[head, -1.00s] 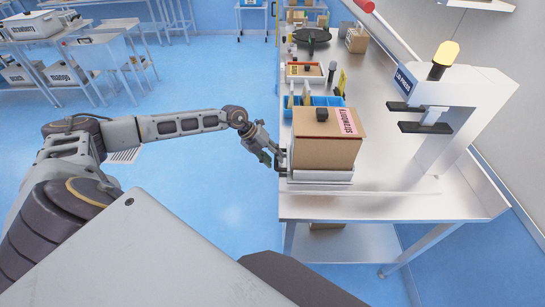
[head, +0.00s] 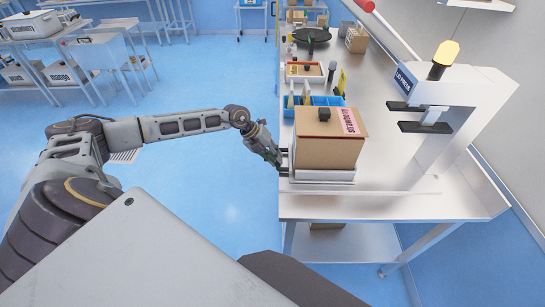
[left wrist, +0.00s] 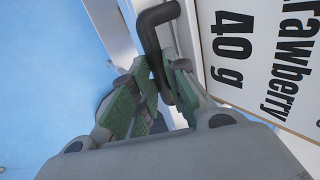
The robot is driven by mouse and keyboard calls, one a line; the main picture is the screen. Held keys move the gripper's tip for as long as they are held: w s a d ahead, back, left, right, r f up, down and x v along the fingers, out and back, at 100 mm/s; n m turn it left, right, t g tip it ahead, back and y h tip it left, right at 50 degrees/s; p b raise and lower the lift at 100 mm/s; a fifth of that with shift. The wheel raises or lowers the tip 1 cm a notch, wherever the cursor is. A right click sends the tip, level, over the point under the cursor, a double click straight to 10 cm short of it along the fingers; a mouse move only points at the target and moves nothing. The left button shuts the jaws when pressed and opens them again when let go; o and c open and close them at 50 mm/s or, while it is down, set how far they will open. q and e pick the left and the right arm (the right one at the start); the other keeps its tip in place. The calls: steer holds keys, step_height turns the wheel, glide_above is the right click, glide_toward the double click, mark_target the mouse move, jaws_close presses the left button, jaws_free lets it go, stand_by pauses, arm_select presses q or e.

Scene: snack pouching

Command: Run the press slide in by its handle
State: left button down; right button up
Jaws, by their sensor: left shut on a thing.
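The press slide (head: 322,176) is a pale flat tray at the near left edge of the steel bench. A brown box (head: 330,154) with a dark knob on top and a pink label stands on it. The slide's dark handle (left wrist: 155,35) is a bent bar on the left side, shown in the left wrist view. My left gripper (head: 277,159) is at this handle, its green-padded fingers (left wrist: 158,95) shut on it. The white press (head: 455,108) with a yellow-topped lever stands to the right of the slide. My right gripper is not in view.
Bare bench surface (head: 395,170) lies between the box and the press. A blue bin (head: 325,101) and an orange-rimmed tray (head: 304,69) stand behind the box. White shelves with boxes stand far left. Blue floor is open left of the bench.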

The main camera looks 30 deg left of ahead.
arm_select(q)
steer(key=w+d+b, duration=0.1)
steer(key=w+d, duration=0.3)
steer(key=d, duration=0.3)
steer(key=w+d+b, duration=0.1)
steer(key=w+d, duration=0.4)
steer(key=d, duration=0.3)
steer(key=w+d+b, duration=0.1)
steer(key=w+d, duration=0.3)
steer(key=d, duration=0.3)
steer(key=shift+w+d, duration=0.2)
steer(key=shift+w, duration=0.2)
steer(key=shift+w+d, duration=0.3)
steer(key=shift+d, duration=0.1)
steer(key=shift+d+r, duration=0.1)
steer(key=c, duration=1.6)
jaws_free()
steer(key=shift+d, duration=0.1)
steer(key=shift+c, duration=0.2)
steer(key=shift+o, duration=1.1)
steer(key=shift+w+d, duration=0.1)
steer(key=shift+w, duration=0.05)
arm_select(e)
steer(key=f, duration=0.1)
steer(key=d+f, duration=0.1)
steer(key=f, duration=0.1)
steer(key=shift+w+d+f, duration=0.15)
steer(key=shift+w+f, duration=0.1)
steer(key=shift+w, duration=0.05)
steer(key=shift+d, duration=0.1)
